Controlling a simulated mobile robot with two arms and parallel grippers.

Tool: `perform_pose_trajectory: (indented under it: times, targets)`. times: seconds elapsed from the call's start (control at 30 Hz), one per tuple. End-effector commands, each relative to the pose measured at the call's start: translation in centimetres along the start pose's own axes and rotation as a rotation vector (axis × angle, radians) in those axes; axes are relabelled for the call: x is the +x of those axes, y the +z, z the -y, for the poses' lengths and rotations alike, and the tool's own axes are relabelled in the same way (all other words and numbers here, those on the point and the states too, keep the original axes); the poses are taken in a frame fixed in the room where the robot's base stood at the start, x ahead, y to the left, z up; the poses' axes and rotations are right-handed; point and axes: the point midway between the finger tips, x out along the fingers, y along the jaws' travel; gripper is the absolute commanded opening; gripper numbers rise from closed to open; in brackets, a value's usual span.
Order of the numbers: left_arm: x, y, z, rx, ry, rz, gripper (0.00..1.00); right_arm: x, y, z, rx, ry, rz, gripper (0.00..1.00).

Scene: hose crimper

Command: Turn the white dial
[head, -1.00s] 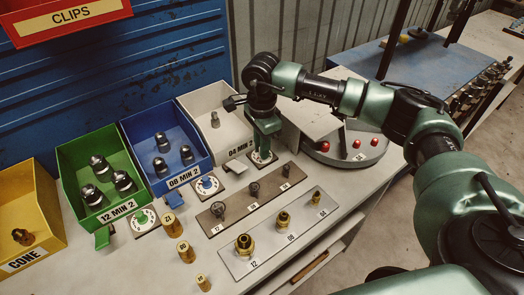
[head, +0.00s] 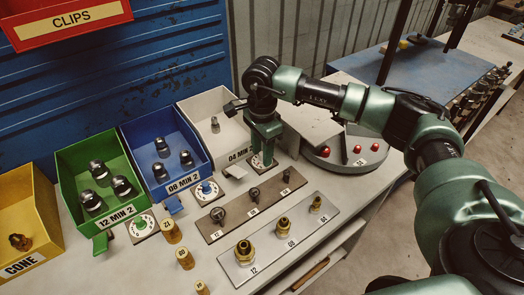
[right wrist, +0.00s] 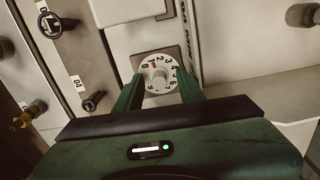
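The white dial (right wrist: 158,75) is a round disc with black numbers and a small red mark near its upper edge, with a pale knob at its middle. My right gripper (right wrist: 161,92) is open, with one green finger on each side of the dial; I cannot tell whether they touch it. In the head view my right gripper (head: 264,160) points straight down over the dial's plate in front of the white bin (head: 232,136), hiding most of the dial. My left gripper is not in view.
Blue (head: 207,189) and green (head: 141,224) dials sit left, before the blue and green bins. A brown strip with hooks (head: 235,221) and a grey plate with brass fittings (head: 290,258) lie in front. A round machine with red knobs (head: 346,170) stands right.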

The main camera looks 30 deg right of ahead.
Motion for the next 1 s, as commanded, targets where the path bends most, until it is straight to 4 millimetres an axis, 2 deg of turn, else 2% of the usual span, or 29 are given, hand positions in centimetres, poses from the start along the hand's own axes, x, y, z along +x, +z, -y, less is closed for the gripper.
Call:
perform_pose_trajectory:
  times: [0.17, 0.6, 0.77, 1.0]
  targets:
    - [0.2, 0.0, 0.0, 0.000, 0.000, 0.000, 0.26, -0.5, 0.0, 0.0, 0.000, 0.000, 0.000, 0.39]
    - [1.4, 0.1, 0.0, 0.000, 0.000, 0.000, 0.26, -7.0, 0.0, 0.1, 0.000, -0.002, 0.001, 0.39]
    - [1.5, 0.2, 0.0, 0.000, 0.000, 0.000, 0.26, -7.8, 0.0, 0.0, 0.000, -0.001, 0.000, 0.39]
    - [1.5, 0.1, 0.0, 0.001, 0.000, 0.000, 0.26, -7.8, 0.0, 0.0, 0.000, 0.000, 0.000, 0.39]
